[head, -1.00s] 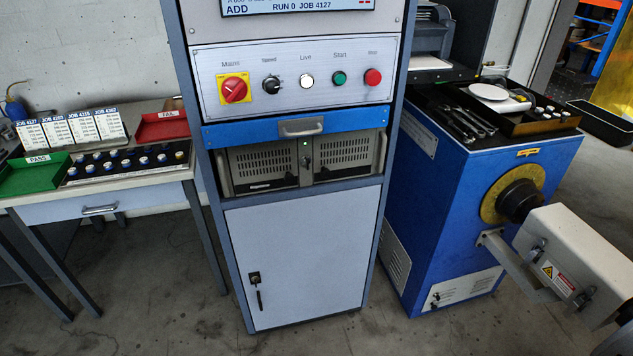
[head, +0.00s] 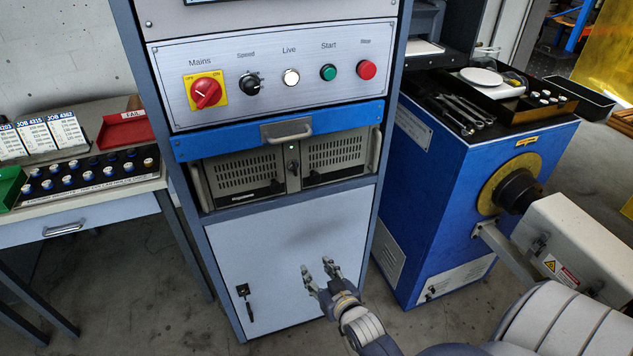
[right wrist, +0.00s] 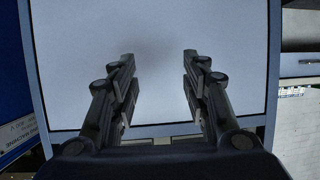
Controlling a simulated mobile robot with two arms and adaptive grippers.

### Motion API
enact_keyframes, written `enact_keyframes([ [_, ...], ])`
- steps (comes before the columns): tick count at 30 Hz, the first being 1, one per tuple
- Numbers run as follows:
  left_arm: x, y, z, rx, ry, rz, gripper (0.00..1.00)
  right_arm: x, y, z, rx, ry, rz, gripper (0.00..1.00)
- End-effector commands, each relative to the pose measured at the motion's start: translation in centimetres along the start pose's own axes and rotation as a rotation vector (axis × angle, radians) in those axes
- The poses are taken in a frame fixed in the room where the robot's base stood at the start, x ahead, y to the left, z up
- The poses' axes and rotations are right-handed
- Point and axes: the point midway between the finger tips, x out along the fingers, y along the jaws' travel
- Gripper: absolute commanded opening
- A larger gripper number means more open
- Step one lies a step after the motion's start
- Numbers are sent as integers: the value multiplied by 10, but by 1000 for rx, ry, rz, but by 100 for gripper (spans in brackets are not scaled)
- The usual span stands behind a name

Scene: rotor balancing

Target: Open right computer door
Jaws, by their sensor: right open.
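The rack-mounted computer sits in the cabinet below the blue drawer. It has two vented front doors, a left one (head: 246,174) and a right computer door (head: 335,156), with a lock and a small green light between them. Both doors look shut. My right gripper (head: 320,274) is open and empty, in front of the lower cabinet door (head: 290,250) and below the computer. In the right wrist view my right gripper (right wrist: 158,60) has its fingers spread, with the pale cabinet panel (right wrist: 155,95) beyond them. My left gripper is in neither view.
The blue drawer (head: 225,140) with a metal handle (head: 286,130) juts out just above the computer. A blue machine (head: 445,180) with a spindle stands close on the right. A table with trays (head: 90,205) stands left. The floor before the cabinet is open.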

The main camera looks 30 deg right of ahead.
Motion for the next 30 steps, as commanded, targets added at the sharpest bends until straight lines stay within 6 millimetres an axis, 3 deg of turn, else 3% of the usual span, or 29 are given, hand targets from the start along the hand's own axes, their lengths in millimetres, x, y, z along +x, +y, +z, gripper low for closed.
enact_keyframes([
  [1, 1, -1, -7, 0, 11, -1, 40, -5, 10, -43, 10, 82, 21, 43],
  [3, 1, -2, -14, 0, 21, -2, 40, -15, 22, -91, 17, 176, 45, 43],
  [6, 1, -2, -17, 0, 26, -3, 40, -32, 36, -142, 22, 279, 71, 43],
  [9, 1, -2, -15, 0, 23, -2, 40, -44, 43, -173, 24, 343, 87, 43],
  [12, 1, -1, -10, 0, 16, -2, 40, -50, 47, -188, 24, 373, 95, 43],
  [16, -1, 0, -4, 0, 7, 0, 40, -42, 49, -196, 24, 381, 96, 43],
  [30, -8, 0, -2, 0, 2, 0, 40, 31, 56, -224, 23, 380, 95, 43],
])
